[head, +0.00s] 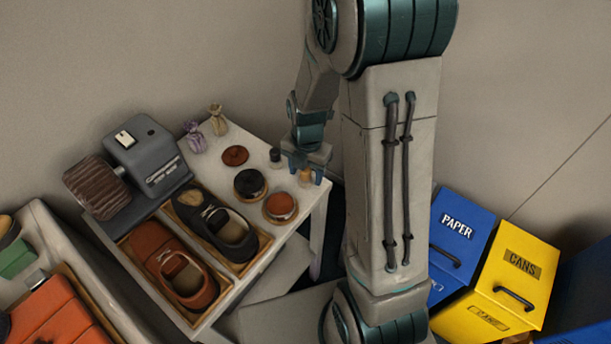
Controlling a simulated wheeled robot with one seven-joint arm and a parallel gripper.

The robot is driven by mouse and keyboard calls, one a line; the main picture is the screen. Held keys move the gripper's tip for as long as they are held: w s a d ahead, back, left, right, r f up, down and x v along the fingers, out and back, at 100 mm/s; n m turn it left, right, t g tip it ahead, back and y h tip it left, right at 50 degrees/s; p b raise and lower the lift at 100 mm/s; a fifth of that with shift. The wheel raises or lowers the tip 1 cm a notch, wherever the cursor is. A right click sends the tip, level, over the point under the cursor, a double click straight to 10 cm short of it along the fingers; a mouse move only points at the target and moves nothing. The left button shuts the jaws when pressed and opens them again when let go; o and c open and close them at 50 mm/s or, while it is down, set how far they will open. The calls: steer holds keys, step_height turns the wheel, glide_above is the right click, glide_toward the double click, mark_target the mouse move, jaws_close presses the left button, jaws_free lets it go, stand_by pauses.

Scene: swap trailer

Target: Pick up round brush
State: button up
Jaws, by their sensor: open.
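My gripper (305,168) is open and points down over the right corner of the white table. A small tan, knobbed object (305,178) shows just below and between its fingertips; it looks like the round brush, but it is too small to be sure. I cannot tell whether the fingers are around it or still above it. The gripper partly hides its top.
The white table (262,262) also holds a small dark-capped bottle (275,158), a black tin (250,184), an orange-brown tin (280,208), a brown disc (235,155), small pouches, shoes in trays and a grey machine (147,155). Bins stand right.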

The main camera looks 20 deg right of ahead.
mark_target(310, 169)
steer(key=c, duration=1)
steer(key=shift+c, duration=0.2)
steer(key=shift+r, duration=0.1)
steer(key=shift+r, duration=0.45)
steer(key=r, duration=0.2)
steer(key=d+r, duration=0.1)
steer(key=shift+s+r, duration=0.15)
steer(key=shift+r, duration=0.25)
steer(key=s+d+r, duration=0.1)
steer(key=d+r, duration=0.1)
steer(key=d, duration=0.1)
steer(key=s+d+r, duration=0.1)
steer(key=d+r, duration=0.1)
steer(key=d, duration=0.1)
steer(key=s+d+r, duration=0.2)
steer(key=d, duration=0.1)
steer(key=shift+s+d+r, duration=0.1)
steer(key=shift+d+r, duration=0.05)
steer(key=shift+d, duration=0.25)
